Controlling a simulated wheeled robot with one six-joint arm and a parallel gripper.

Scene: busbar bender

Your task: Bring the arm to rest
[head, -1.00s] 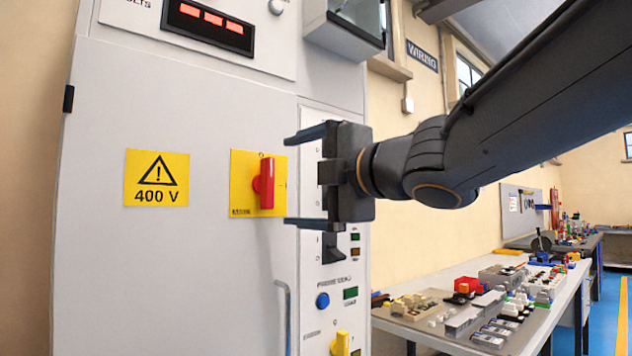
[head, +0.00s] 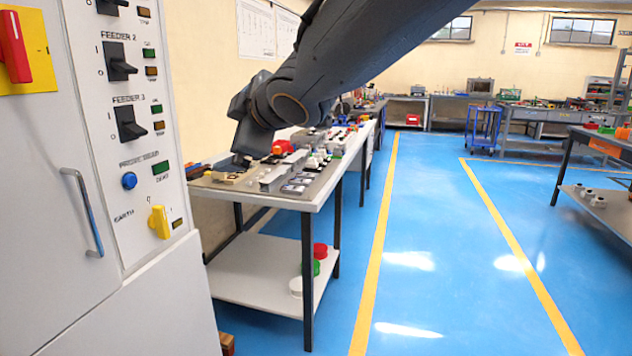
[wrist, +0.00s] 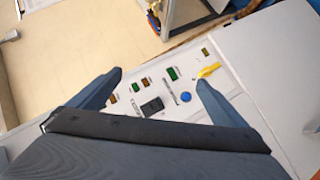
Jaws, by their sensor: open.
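My arm reaches in from the top of the head view. My gripper (head: 250,138) hangs pointing down, right of the grey switch cabinet (head: 60,130), over the near end of the workbench in the picture. Its fingers are mostly hidden there. In the wrist view my gripper (wrist: 162,82) has two dark fingers spread wide with nothing between them. Beyond them is the cabinet's panel, with a yellow earth switch (wrist: 208,71) and a blue button (wrist: 186,97). In the head view the red rotary handle (head: 14,47) stands nearly upright.
The cabinet's door handle (head: 84,213) sticks out at lower left. A workbench (head: 325,190) holding many small parts stands right of the cabinet. Blue floor (head: 440,250) with yellow lines lies open to the right. Another table (head: 590,200) stands at the right edge.

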